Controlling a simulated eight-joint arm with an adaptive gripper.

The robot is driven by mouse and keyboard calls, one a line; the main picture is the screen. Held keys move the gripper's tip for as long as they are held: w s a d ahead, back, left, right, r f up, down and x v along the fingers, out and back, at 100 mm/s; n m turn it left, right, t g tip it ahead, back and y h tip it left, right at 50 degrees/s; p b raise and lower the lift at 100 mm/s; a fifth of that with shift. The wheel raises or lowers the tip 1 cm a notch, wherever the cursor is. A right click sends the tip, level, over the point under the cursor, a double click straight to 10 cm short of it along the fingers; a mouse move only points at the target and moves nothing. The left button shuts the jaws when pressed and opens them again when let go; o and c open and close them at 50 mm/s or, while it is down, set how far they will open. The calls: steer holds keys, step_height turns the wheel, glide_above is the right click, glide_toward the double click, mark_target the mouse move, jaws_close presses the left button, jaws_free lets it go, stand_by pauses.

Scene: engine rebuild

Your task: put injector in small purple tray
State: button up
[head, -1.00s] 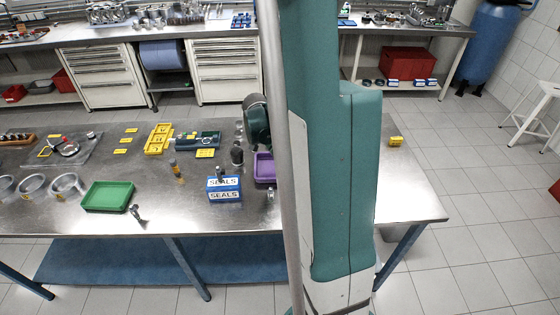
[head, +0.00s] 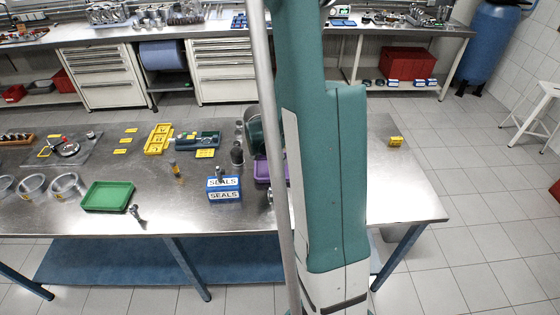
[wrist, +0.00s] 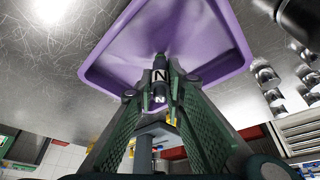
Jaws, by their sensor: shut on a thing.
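The small purple tray (wrist: 205,45) fills the upper middle of the wrist view and looks empty where I see its floor. In the head view the tray (head: 262,172) shows only in part, its right side hidden behind my arm. My gripper (wrist: 160,90) is shut on a slim dark injector (wrist: 160,63) with white bands marked N. The injector's end overlaps the tray floor in the wrist view; I cannot tell whether it touches. In the head view my gripper and the injector are hidden.
A blue-and-white SEALS box (head: 223,190) stands left of the purple tray. Dark cylinders (head: 237,155) stand close to the tray's left. A green tray (head: 107,196) lies farther left, beside a small metal part (head: 138,213). The table's right end is mostly clear.

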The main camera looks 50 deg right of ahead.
steer(key=shift+f, duration=0.25)
steer(key=o, duration=0.9)
steer(key=shift+r, duration=0.2)
steer(key=shift+v, duration=6)
steer(key=s+a+r+n+t+y, duration=0.15)
steer(key=a+r+n, duration=0.35)
steer(key=a, duration=0.5)
steer(key=a+r+n+t, duration=0.25)
steer(key=a+r, duration=0.35)
steer(key=a, duration=0.3)
steer(key=s+a+r+n+t+y, duration=0.1)
steer(key=s+a+n, duration=0.2)
steer(key=a, duration=0.3)
steer(key=s+a+r+n+t+y, duration=0.1)
steer(key=s+a+r+n, duration=0.1)
steer(key=a, duration=0.4)
steer(key=s+a+r+n+t+y, duration=0.1)
steer(key=s+a+r+n, duration=0.1)
steer(key=s+a+n, duration=0.3)
steer(key=shift+a+r+n, duration=0.1)
steer(key=shift+a+n, duration=0.15)
steer(key=shift+a, duration=0.85)
